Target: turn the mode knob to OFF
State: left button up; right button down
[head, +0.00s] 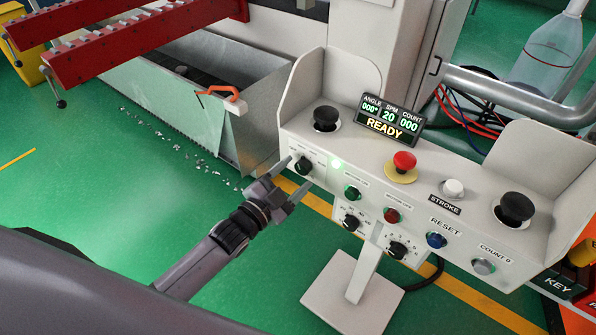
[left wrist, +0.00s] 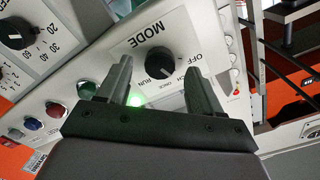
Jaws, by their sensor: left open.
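The mode knob (head: 303,166) is a round black knob at the left end of the white control panel (head: 330,150). In the left wrist view the knob (left wrist: 160,60) sits beside the upside-down MODE label, with OFF, RUN and other words printed around it. I cannot tell clearly which word its pointer faces. My left gripper (head: 294,174) is open in front of the knob. In the left wrist view its fingertips (left wrist: 157,70) stand on either side of the knob, apart from each other, with no clear contact. My right gripper is not in view.
The panel also holds a red mushroom button (head: 404,161), a black palm button (head: 326,118), another palm button (head: 515,208), a green button (head: 352,193) and a READY display (head: 389,118). A white side guard (head: 303,82) rises at the panel's left end. A lit green lamp (left wrist: 135,99) is close to the fingers.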

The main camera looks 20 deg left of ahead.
pick_arm(q)
jog(key=shift+x, duration=1.1)
jog(key=c, duration=1.1)
jog(key=shift+o, duration=0.2)
jog(key=shift+n, duration=0.3)
jog(key=n+p, duration=0.1)
jog(key=n, duration=0.2)
jog(key=shift+n+p, duration=0.35)
jog(key=shift+n, duration=1.85)
jog(key=o, duration=1.1)
jog(key=shift+c, duration=0.2)
